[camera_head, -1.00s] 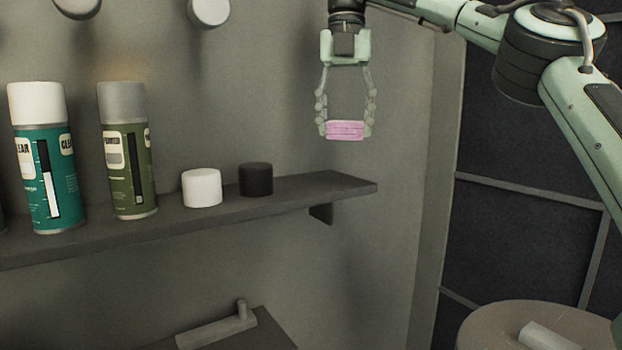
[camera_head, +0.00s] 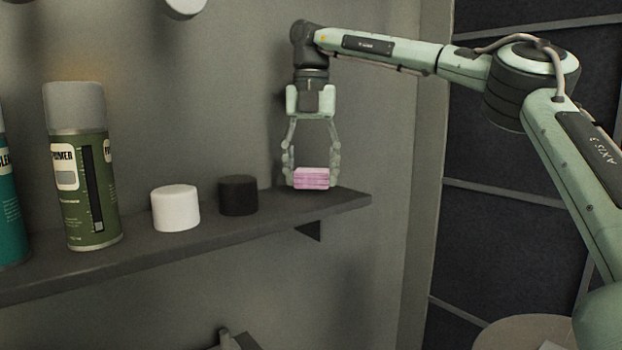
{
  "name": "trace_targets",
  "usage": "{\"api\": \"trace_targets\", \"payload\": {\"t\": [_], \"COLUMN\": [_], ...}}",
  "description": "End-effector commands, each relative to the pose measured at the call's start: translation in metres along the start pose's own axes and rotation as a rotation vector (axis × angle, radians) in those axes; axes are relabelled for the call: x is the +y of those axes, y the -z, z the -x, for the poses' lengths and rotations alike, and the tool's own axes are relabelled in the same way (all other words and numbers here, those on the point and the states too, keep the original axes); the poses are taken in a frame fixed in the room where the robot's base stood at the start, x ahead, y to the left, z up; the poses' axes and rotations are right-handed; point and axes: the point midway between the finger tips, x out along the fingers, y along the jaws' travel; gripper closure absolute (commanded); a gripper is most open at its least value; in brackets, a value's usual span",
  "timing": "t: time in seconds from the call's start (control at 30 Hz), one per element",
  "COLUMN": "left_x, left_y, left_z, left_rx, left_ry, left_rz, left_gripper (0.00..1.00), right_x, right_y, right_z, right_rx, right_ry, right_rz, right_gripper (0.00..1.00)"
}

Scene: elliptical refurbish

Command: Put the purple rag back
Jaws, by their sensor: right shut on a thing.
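The purple rag (camera_head: 312,178) is a small folded pinkish-purple block. My right gripper (camera_head: 312,180) points down and is shut on it, with one finger on each side. The rag is at the right end of the grey wall shelf (camera_head: 150,258), at about the height of the shelf top. I cannot tell whether it touches the shelf. My left gripper is not in view.
A black round lid (camera_head: 238,195) and a white one (camera_head: 175,207) stand on the shelf left of the rag. A green primer can (camera_head: 82,170) and a teal can (camera_head: 10,205) stand farther left. A round table top (camera_head: 510,333) shows at lower right.

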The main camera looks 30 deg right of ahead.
Motion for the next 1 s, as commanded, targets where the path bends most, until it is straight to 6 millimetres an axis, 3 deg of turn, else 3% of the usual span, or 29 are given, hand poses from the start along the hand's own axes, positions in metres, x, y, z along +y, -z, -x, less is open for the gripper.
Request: {"api": "trace_targets", "payload": {"t": [0.13, 0.57, 0.6, 0.73, 0.77, 1.0], "left_x": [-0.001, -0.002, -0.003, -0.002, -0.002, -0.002], "left_y": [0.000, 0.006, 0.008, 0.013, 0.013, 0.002], "left_z": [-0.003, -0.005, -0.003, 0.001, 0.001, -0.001], "left_rx": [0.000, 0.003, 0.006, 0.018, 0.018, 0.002], "left_ry": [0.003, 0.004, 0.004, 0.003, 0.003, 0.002], "left_rz": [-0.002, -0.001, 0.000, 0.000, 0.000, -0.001], "left_gripper": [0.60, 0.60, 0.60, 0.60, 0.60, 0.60], "right_x": [0.000, 0.000, 0.000, 0.000, 0.000, 0.000], "right_y": [0.000, 0.000, 0.000, 0.000, 0.000, 0.000], "right_z": [-0.013, -0.016, -0.016, -0.016, -0.016, -0.016], "right_rx": [0.000, 0.000, 0.000, 0.000, 0.000, 0.000], "right_ry": [-0.002, -0.001, -0.001, -0.001, -0.001, -0.001], "right_rz": [0.000, 0.000, 0.000, 0.000, 0.000, 0.000], "right_gripper": [0.71, 0.71, 0.43, 0.27, 0.23, 0.23]}}
